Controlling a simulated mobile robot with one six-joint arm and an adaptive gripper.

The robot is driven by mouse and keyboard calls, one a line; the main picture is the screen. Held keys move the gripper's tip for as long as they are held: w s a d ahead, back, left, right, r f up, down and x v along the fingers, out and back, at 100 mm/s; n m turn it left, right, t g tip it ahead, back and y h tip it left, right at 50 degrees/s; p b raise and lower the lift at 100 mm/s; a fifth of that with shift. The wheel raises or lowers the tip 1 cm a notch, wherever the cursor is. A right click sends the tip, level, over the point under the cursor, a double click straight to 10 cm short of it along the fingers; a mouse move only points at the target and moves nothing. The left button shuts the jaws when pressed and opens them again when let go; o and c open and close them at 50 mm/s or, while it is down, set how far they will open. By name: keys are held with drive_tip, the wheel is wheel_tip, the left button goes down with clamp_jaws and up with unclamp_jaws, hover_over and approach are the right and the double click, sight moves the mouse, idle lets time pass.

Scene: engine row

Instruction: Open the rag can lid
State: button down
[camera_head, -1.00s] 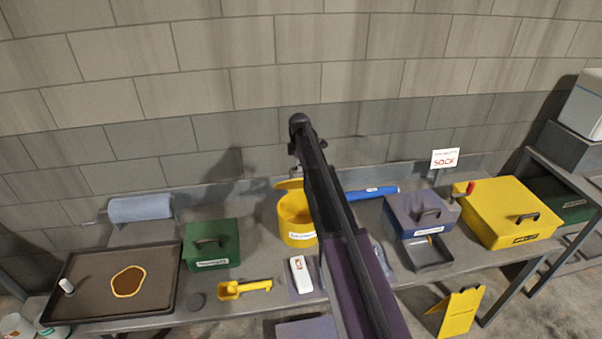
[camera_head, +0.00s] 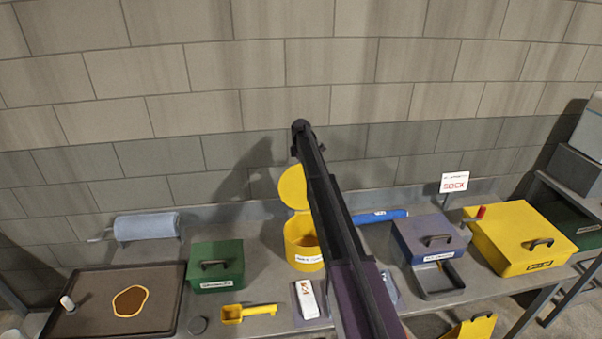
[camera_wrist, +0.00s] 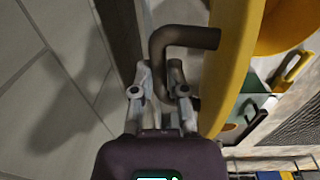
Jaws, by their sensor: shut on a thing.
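The yellow rag can (camera_head: 297,240) stands on the bench, partly behind my arm in the head view. Its round yellow lid (camera_head: 292,187) stands about upright at the back of the can, and the can's mouth is uncovered. In the wrist view the lid (camera_wrist: 232,65) is seen nearly edge-on, with a dark bent handle (camera_wrist: 183,36) on its face. My gripper (camera_wrist: 160,78) is shut on this handle. The head view does not show the fingers on the handle clearly.
A green box (camera_head: 216,269), a yellow scoop (camera_head: 248,312) and a dark tray (camera_head: 95,282) stand to the left. A blue roll (camera_head: 380,216), a blue-grey box (camera_head: 425,234) and a yellow case (camera_head: 520,240) are to the right. The block wall rises close behind the bench.

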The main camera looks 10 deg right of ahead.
drive_tip(key=shift+w+d+f, duration=0.1)
drive_tip(key=shift+w+f, duration=0.05)
drive_tip(key=shift+w, duration=0.55)
drive_tip(key=c, duration=0.8)
unclamp_jaws()
drive_tip(key=shift+o, duration=0.7)
drive_tip(key=shift+w+d+f, duration=0.1)
drive_tip(key=shift+w+f, duration=0.1)
drive_tip(key=shift+f, duration=0.05)
drive_tip(key=shift+s, duration=0.15)
drive_tip(key=shift+r, duration=0.1)
